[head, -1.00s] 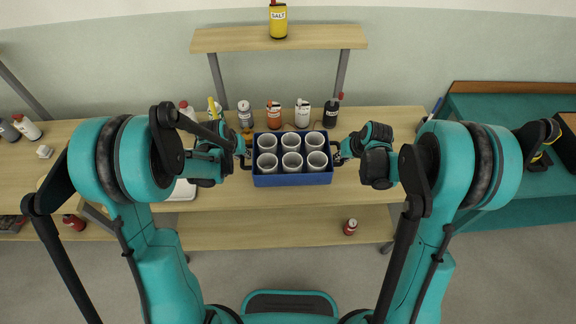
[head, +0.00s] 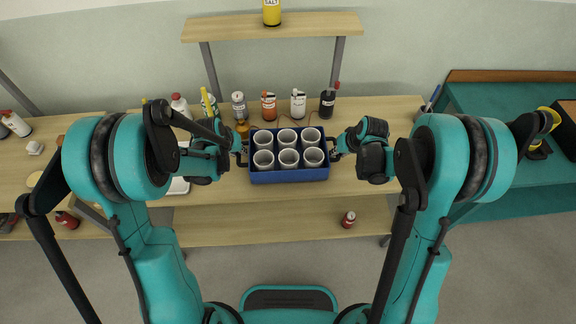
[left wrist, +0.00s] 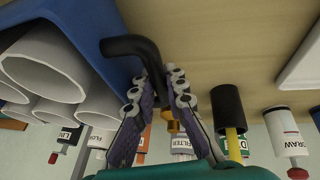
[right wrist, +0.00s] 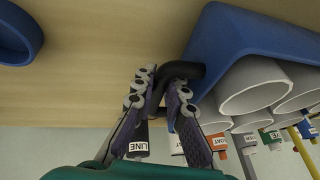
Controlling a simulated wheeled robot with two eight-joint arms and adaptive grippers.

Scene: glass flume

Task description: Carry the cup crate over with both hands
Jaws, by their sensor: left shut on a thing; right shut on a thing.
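The blue cup crate (head: 290,177) holds several white cups (head: 288,158) in two rows and is at the middle of the wooden bench in the head view. My left gripper (head: 240,155) is shut on the crate's dark left handle; the left wrist view shows that handle (left wrist: 133,46) between the fingers. My right gripper (head: 336,152) is shut on the dark right handle (right wrist: 187,72), seen in the right wrist view. The crate looks level. I cannot tell whether its base touches the bench.
Several bottles (head: 298,103) stand along the back of the bench (head: 390,108), behind the crate. A shelf (head: 225,28) with a yellow salt container (head: 271,12) is above. A teal table (head: 500,100) stands at right. A red bottle (head: 348,219) sits on the lower shelf.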

